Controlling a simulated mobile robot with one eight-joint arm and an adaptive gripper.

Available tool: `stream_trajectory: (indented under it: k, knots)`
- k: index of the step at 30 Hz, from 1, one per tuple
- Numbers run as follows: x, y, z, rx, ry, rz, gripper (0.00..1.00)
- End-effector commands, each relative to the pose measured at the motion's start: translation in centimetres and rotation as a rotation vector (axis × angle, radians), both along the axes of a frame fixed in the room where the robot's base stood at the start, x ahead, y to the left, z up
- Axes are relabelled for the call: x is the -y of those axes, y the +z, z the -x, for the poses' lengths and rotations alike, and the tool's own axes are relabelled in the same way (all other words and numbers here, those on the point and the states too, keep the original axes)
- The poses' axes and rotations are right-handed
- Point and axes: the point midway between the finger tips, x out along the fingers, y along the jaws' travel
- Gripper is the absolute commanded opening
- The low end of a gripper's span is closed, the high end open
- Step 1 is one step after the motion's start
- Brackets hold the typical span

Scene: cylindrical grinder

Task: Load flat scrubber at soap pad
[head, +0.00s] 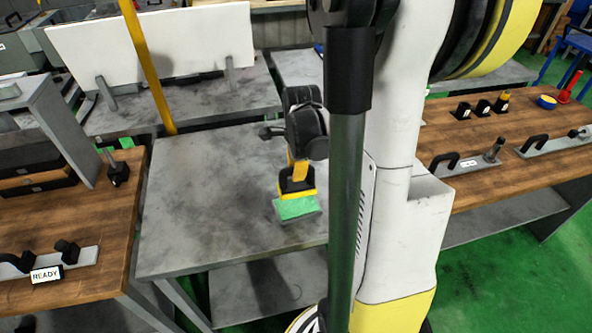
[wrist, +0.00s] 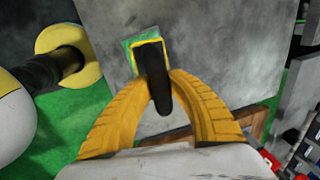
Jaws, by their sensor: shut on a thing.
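The flat scrubber (head: 296,187) has a black handle and a yellow-edged head. My gripper (head: 298,166) is shut on its handle and holds it head down above the grey metal table. In the wrist view the yellow fingers of my gripper (wrist: 162,82) close around the black handle of the scrubber (wrist: 153,70). The green soap pad (head: 297,208) lies directly under the scrubber head; in the wrist view the pad's green edge (wrist: 128,50) shows at the head's left and top. I cannot tell whether head and pad are touching.
The grey table (head: 195,200) is otherwise clear. A wooden bench with a READY sign (head: 46,274) and black-handled tools stands at left. Another wooden bench (head: 470,142) with tools is at right. A yellow post (head: 147,66) and a white panel (head: 160,42) stand behind.

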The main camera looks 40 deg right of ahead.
Motion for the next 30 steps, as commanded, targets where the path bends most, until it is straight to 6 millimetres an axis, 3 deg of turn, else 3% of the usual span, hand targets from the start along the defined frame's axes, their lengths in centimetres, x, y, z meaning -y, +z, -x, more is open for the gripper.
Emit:
stream_trajectory:
  k: [8, 21, 30]
  knots:
    - [0.1, -1.0, -0.1, 0.0, -0.011, 0.0, 0.0]
    - [0.0, -5.5, -0.1, 0.0, -0.011, 0.0, 0.0]
    - [0.0, -6.1, 0.0, 0.0, -0.011, 0.0, 0.0]
